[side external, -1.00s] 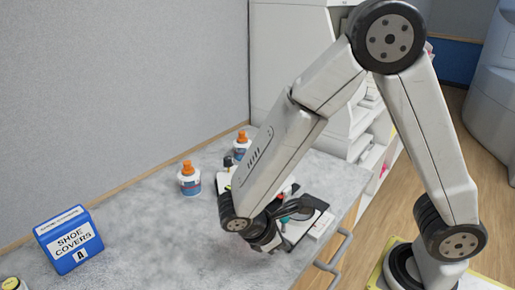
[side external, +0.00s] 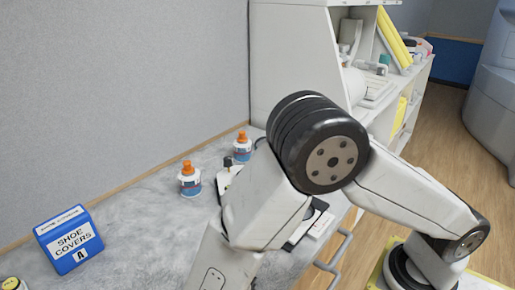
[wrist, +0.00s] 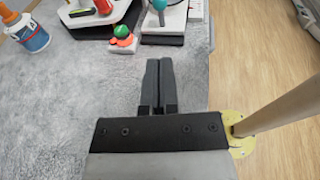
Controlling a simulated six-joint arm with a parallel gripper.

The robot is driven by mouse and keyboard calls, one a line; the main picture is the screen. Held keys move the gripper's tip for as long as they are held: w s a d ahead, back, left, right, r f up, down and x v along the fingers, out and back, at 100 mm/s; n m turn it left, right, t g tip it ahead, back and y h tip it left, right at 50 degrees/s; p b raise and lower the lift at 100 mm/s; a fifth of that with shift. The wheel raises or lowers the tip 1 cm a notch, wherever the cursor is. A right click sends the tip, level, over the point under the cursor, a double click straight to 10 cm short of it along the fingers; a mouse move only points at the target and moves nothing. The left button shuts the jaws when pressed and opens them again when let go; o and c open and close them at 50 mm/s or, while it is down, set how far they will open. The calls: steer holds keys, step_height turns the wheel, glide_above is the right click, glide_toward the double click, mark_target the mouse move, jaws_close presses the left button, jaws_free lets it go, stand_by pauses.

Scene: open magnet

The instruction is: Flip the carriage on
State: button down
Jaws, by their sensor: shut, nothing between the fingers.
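My gripper (wrist: 159,75) shows in the wrist view with its two dark fingers together and nothing between them. It is over the grey counter, just in front of a white and black device with a teal knob (wrist: 159,6). A white board-like device (wrist: 105,20) with red, yellow and black parts stands to the left, cut off by the top edge. I cannot tell which part is the carriage. In the side view my arm hides my gripper and most of these devices.
A white bottle with an orange cap (side external: 190,180) stands on the counter (side external: 140,230), with another like it (side external: 242,147) behind. A blue shoe covers box (side external: 70,240) is at the left. A drawer handle (side external: 335,255) juts from the front edge. The counter's middle is clear.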

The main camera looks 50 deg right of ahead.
steer(key=shift+d, duration=0.1)
steer(key=x, duration=1.3)
steer(key=shift+w+d+f, duration=0.1)
steer(key=shift+d+f, duration=0.05)
steer(key=shift+d, duration=0.25)
steer(key=shift+d, duration=3.05)
steer(key=shift+a, duration=0.1)
steer(key=v, duration=1.4)
steer(key=shift+a, duration=0.2)
steer(key=shift+d, duration=0.15)
